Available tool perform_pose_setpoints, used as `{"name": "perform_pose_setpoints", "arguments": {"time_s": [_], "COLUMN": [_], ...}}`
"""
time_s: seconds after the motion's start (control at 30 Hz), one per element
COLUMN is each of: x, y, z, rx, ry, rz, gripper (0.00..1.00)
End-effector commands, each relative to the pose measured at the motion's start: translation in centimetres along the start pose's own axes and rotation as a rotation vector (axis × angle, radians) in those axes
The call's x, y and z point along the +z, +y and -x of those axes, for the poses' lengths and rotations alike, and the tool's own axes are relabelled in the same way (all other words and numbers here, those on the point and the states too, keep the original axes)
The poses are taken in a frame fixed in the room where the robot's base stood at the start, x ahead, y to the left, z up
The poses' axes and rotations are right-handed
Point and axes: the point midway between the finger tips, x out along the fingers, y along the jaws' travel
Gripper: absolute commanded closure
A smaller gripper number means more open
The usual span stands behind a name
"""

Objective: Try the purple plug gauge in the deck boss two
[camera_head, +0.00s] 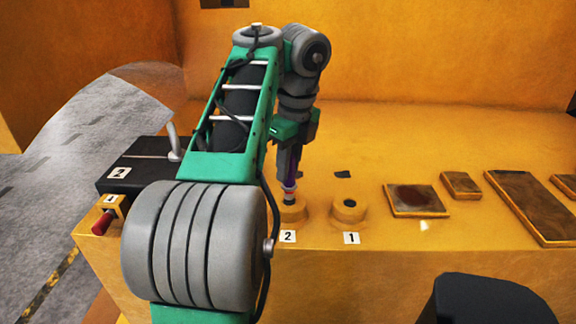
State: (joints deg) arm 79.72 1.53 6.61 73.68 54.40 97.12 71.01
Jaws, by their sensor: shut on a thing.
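My gripper (288,172) points down and is shut on the purple plug gauge (289,187). The gauge is upright, with a light and reddish band and a grey lower end. Its lower end is at the mouth of deck boss two (294,214), a short round yellow boss behind the label 2. I cannot tell whether the tip is inside the bore or just above it.
Several flat raised plates (417,200) lie farther right. At left are a black box (130,178) labelled 2 and a red-handled piece (103,222) in a small yellow block. A yellow wall stands behind.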

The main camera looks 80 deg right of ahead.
Motion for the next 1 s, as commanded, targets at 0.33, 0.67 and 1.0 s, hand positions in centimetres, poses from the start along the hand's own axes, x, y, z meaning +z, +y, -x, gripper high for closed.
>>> {"name": "perform_pose_setpoints", "arguments": {"time_s": [0.33, 0.67, 1.0], "x": [-0.1, -0.3, -0.4], "y": [0.0, 0.0, 0.0], "z": [-1.2, -2.2, -3.2], "rx": [-0.001, -0.001, -0.001], "ry": [-0.001, -0.001, -0.001], "rz": [0.0, 0.0, 0.001], "gripper": [1.0, 1.0, 1.0]}}
